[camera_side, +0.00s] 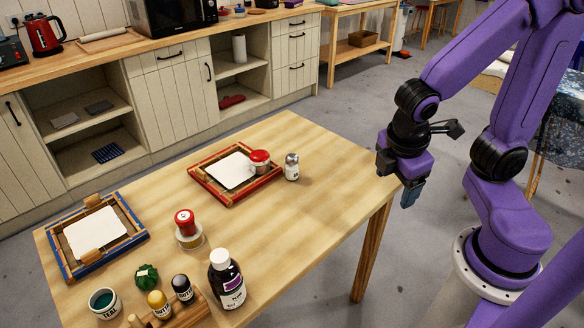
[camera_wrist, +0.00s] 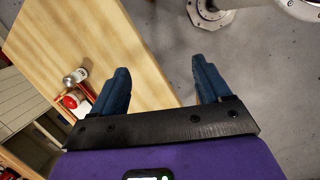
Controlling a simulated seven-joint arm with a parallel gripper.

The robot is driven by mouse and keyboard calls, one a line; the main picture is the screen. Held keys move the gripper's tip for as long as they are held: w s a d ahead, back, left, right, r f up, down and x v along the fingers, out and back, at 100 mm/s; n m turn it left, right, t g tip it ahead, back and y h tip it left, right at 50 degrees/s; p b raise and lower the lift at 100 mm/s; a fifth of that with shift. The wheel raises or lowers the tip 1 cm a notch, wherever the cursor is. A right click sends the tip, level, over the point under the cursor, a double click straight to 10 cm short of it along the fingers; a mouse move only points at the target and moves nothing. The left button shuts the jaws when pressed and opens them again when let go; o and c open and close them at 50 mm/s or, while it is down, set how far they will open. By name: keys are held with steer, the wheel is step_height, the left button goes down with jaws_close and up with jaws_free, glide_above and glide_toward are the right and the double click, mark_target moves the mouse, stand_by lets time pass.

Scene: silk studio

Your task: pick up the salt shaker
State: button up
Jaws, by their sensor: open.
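The salt shaker (camera_side: 292,167) is a small clear jar with a metal top. It stands upright on the wooden table, just right of the red frame. In the wrist view the shaker (camera_wrist: 76,76) shows at the left, outside the jaws. My gripper (camera_side: 412,190) hangs just off the table's right edge, to the right of the shaker and apart from it. In the wrist view the two blue fingers (camera_wrist: 158,82) are spread wide with nothing between them.
A red-framed screen (camera_side: 207,179) with a red-lidded jar (camera_side: 260,163) lies beside the shaker. A blue-framed screen (camera_side: 140,236), a red-capped jar (camera_side: 184,222), a dark bottle (camera_side: 226,280) and a cup (camera_side: 105,303) stand nearer. The table's right part (camera_side: 335,185) is clear.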

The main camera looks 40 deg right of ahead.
steer(key=w+d+f+n+t+h, duration=0.25)
steer(key=w+h, duration=0.25)
steer(key=w, duration=0.5)
steer(key=w+d+f+n+t+h, duration=0.1)
steer(key=w+d+n+t+h, duration=0.2)
steer(key=w, duration=0.7)
steer(key=n+t+h, duration=0.1)
steer(key=n+t, duration=0.6)
steer(key=n, duration=0.2)
glide_above(292, 169)
steer(key=v, duration=0.3)
step_height(292, 169, down, 10)
step_height(292, 169, down, 7)
steer(key=shift+w+d+f, duration=0.1)
steer(key=shift+d, duration=0.05)
steer(key=shift+x, duration=3.4)
steer(key=shift+c, duration=0.2)
steer(key=c, duration=1.1)
